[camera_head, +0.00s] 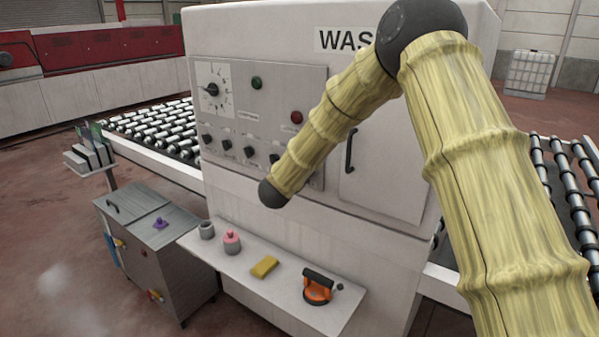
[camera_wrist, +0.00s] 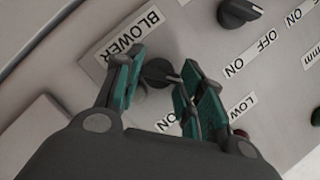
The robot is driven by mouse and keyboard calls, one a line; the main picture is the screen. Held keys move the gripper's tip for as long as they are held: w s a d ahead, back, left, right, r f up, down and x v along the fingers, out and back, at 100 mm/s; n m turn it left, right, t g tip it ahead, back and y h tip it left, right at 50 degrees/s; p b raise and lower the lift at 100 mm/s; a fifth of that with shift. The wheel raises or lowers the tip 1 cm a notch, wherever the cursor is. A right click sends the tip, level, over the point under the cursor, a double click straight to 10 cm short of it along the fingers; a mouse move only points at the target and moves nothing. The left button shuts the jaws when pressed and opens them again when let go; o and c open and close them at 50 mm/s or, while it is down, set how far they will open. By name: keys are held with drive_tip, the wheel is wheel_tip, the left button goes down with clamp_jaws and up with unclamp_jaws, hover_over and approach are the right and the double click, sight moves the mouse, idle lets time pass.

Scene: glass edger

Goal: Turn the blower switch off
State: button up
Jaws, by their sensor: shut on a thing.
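The blower switch (camera_wrist: 159,72) is a small dark knob under the BLOWER label (camera_wrist: 128,38) in the wrist view. My gripper (camera_wrist: 163,80) has its green-padded fingers on either side of this knob and is shut on it. The fingers partly cover the knob and the lettering around it; an ON label (camera_wrist: 168,122) shows close by. The knob's exact setting is hard to tell. In the head view, my arm crosses in front of the washer's control panel (camera_head: 232,77) and hides part of it; my gripper cannot be made out there.
Another dark knob (camera_wrist: 240,12) sits near the blower switch. A shelf (camera_head: 262,290) below holds a yellow sponge (camera_head: 264,266) and an orange suction cup (camera_head: 317,290).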

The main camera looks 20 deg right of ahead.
drive_tip(key=o, duration=1)
drive_tip(key=v, duration=1.2)
